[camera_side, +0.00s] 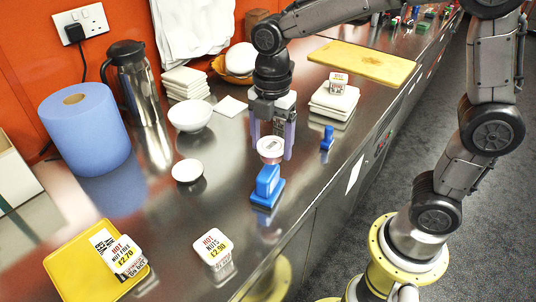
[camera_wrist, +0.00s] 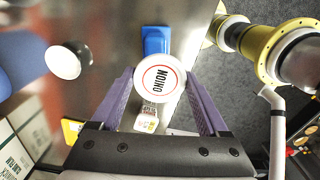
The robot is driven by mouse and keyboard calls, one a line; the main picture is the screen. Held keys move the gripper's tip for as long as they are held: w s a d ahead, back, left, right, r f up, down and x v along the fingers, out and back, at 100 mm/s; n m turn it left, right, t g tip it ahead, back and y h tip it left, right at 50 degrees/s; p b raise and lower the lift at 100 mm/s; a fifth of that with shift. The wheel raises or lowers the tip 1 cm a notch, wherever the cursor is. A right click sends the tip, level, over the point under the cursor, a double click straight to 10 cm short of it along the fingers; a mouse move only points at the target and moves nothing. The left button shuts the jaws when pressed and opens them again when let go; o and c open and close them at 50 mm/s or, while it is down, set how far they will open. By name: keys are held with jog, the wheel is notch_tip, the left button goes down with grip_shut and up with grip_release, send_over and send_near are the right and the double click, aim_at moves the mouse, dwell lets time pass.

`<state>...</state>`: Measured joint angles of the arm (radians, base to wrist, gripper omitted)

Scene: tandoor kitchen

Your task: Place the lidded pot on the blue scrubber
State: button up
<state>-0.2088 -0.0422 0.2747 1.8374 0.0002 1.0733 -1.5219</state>
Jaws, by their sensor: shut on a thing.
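The lidded pot (camera_side: 270,150) is small, round and white. In the wrist view its lid (camera_wrist: 158,78) shows a red ring and the word ONION. My gripper (camera_side: 271,154) has purple fingers, closed on the pot from both sides; they also show in the wrist view (camera_wrist: 160,76). The pot appears held above the counter, just behind the blue scrubber in the side view. The blue scrubber (camera_side: 267,187) lies on the counter with its raised handle up. In the wrist view the scrubber (camera_wrist: 156,40) is beyond the pot, partly hidden by it.
A smaller blue object (camera_side: 327,139) stands to the right on the metal counter. A small white bowl (camera_side: 187,171) is left of the scrubber. A price sign (camera_side: 213,248) and a yellow tray (camera_side: 75,283) are in front. Counter around the scrubber is mostly clear.

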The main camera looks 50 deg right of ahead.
aim_at(268, 156)
jog(key=shift+w+f, duration=0.2)
jog(key=shift+f, duration=0.85)
jog(key=shift+w+f, duration=0.2)
jog(key=shift+f, duration=0.8)
jog(key=shift+f, duration=0.1)
jog(key=o, duration=1.2)
jog(key=shift+o, duration=0.2)
notch_tip(268, 156, up, 11)
jog(key=shift+a+f, duration=0.1)
jog(key=shift+r, duration=0.8)
